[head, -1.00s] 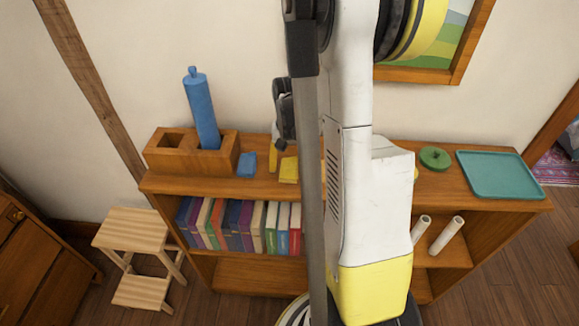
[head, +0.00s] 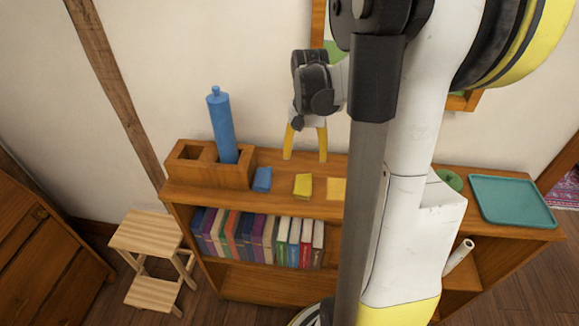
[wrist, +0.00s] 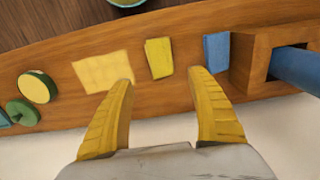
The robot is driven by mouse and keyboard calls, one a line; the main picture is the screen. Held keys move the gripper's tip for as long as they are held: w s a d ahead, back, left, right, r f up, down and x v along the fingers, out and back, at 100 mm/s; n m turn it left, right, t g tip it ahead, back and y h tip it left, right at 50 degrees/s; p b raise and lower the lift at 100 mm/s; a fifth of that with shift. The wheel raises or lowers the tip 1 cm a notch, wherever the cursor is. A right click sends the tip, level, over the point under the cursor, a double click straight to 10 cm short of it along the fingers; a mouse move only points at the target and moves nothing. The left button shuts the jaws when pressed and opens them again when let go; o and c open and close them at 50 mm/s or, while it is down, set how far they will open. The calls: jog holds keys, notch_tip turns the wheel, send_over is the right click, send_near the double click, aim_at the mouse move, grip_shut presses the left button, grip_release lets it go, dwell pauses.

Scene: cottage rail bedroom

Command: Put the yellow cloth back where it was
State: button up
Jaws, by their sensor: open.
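The yellow cloth (head: 302,186) looks like a small folded piece and lies on the wooden shelf top, right of a blue folded piece (head: 262,179). In the wrist view the yellow cloth (wrist: 158,58) shows between and beyond my fingertips. A flat, paler yellow checked square (wrist: 103,71) lies beside it; in the head view this square (head: 336,188) is partly hidden by my arm. My gripper (head: 305,157) points down above the shelf with its yellow fingers apart and empty. The wrist view shows my gripper (wrist: 158,78) with nothing between its fingers.
A wooden two-hole box (head: 180,172) holds a tilted blue cylinder (head: 222,125) at the shelf's left end. A green round object (head: 449,180) and a teal tray (head: 510,200) are at the right. Books (head: 260,238) fill the shelf below; a step stool (head: 145,233) stands left.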

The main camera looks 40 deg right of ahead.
jog(key=s+a+r+n+t, duration=0.2)
jog(key=a+r+n, duration=0.1)
jog(key=a, duration=0.5)
jog(key=s+a+r+n+t, duration=0.2)
jog(key=a+n, duration=0.1)
jog(key=a, duration=0.6)
jog(key=s+a+r+n+t, duration=0.1)
jog(key=a+r+n+t, duration=0.2)
jog(key=a, duration=0.6)
jog(key=shift+s+r+n, duration=0.3)
jog(key=shift+s+n, duration=0.1)
jog(key=shift+n, duration=0.1)
jog(key=shift+d, duration=0.1)
